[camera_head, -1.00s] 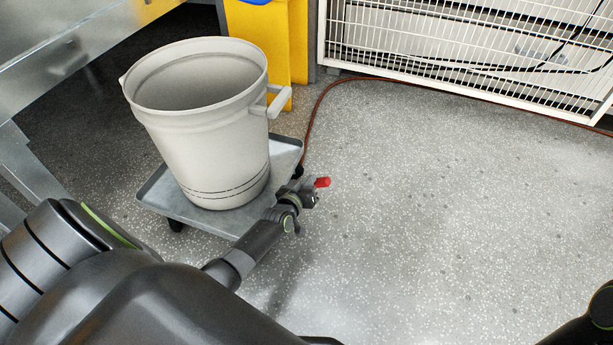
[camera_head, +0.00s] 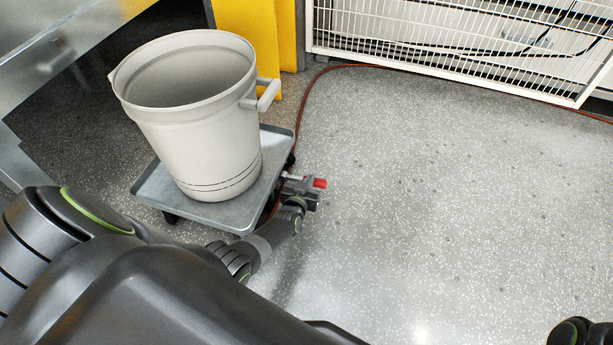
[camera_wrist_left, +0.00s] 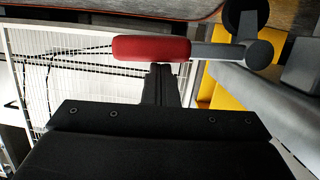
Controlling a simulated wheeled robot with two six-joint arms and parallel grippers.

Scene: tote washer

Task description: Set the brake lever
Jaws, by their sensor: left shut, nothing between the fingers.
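The brake lever's red grip (camera_head: 320,183) shows at the right side of a low grey dolly (camera_head: 150,190). In the left wrist view the red grip (camera_wrist_left: 150,48) lies across the picture on a grey bar (camera_wrist_left: 218,53) that runs right to a dark round pivot. My left gripper (camera_head: 310,196) is beside the dolly, close to the lever. In the left wrist view its fingers (camera_wrist_left: 161,70) are shut and empty, with their tips just below the red grip. I cannot tell if they touch it.
A large pale bucket (camera_head: 190,130) stands on the dolly. A yellow panel (camera_head: 255,40) is behind it and a white wire rack (camera_head: 430,40) stands at the back. A thin red-brown hose (camera_head: 305,95) runs along the floor behind the dolly. The floor at right is clear.

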